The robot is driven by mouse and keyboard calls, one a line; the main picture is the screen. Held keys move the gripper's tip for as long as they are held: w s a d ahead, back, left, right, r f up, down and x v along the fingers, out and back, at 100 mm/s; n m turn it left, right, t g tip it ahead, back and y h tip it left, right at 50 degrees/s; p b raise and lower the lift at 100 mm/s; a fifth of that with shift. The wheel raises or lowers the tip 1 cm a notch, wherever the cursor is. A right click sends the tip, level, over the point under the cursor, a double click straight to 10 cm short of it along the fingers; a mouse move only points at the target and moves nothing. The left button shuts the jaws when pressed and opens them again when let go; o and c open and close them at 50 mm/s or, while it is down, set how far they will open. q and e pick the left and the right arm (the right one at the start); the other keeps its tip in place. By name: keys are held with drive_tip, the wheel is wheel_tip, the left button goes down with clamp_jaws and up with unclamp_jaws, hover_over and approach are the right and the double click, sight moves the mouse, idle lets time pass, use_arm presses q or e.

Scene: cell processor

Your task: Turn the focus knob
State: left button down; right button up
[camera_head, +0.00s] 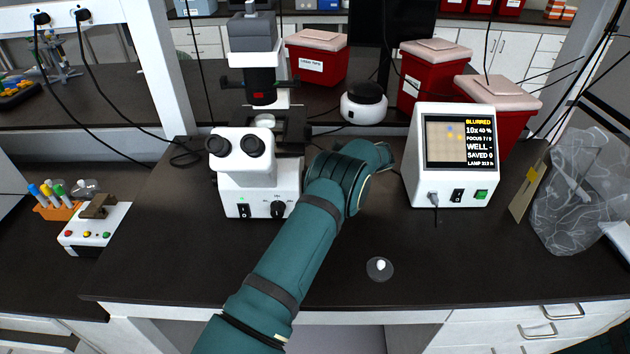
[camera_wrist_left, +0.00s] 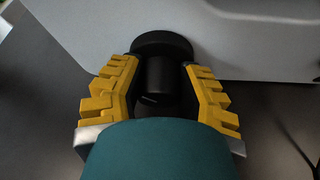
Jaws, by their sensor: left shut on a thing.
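The white microscope (camera_head: 233,185) stands left of centre on the dark bench in the head view. My left arm reaches up from the bottom to its right side, and hides the focus knob and my left fingers there. In the left wrist view, the black focus knob (camera_wrist_left: 158,76) sticks out from the pale housing, with a wider black ring behind it. My left gripper (camera_wrist_left: 162,85) has its yellow fingers on both sides of the knob and is shut on it. The monitor (camera_head: 460,142) at right reads BLURRED, with a blotchy picture. My right gripper is out of view.
Red bins (camera_head: 432,80) stand at the back. A control box (camera_head: 92,230) is at left and a clear bag (camera_head: 575,195) at right.

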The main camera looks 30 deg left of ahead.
use_arm(q)
drive_tip(key=shift+s+a+f+m+g+h+b, duration=0.1)
drive_tip(key=shift+a+m+g+h+b, duration=0.1)
drive_tip(key=shift+m+g+b, duration=0.45)
drive_tip(key=shift+a+f+m+g+h+b, duration=0.1)
drive_tip(key=shift+m+g+h+b, duration=0.1)
drive_tip(key=shift+m+g+b, duration=0.45)
